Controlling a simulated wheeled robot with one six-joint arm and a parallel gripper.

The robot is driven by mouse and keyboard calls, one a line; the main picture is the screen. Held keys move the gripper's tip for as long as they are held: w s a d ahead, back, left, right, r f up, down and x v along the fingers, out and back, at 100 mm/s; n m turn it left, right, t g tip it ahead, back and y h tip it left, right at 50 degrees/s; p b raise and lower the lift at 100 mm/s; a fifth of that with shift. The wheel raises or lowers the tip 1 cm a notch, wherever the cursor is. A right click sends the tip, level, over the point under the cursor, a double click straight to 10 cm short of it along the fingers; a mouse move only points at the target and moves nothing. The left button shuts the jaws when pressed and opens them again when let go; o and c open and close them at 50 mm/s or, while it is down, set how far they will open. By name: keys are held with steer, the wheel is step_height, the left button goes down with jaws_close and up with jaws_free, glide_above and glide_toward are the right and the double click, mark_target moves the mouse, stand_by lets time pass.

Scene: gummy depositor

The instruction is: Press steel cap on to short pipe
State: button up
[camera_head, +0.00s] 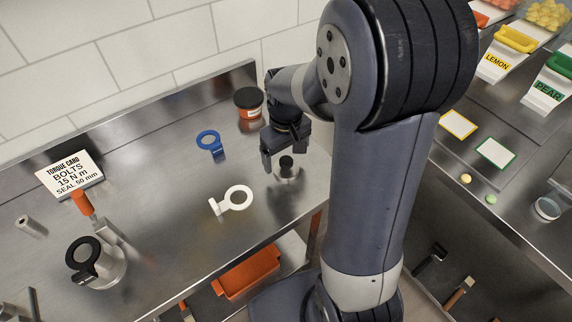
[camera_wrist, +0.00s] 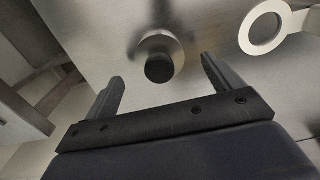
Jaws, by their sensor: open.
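The steel cap (camera_head: 289,179) appears to be the small steel disc with a black knob, standing on the steel bench in the head view. It also shows in the wrist view (camera_wrist: 171,44), with its dark knob between and just beyond my fingertips. My gripper (camera_head: 285,156) is open above the cap, its fingers either side of the knob; whether they touch it I cannot tell. The open fingers also show in the wrist view (camera_wrist: 162,72). A short, wide steel cylinder (camera_head: 113,270), probably the short pipe, stands at the front left with a black tabbed ring (camera_head: 82,259) at its top.
A white tabbed ring (camera_head: 238,198) and a blue one (camera_head: 209,139) lie near the cap. An orange jar with a dark lid (camera_head: 249,104) stands behind. An orange-handled tool (camera_head: 84,204) and torque card (camera_head: 70,173) are at left. An orange bin (camera_head: 247,272) sits below the bench edge.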

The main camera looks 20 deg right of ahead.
mark_target(286, 160)
steer(key=shift+f, duration=1.75)
steer(key=shift+c, duration=0.6)
steer(key=c, duration=1)
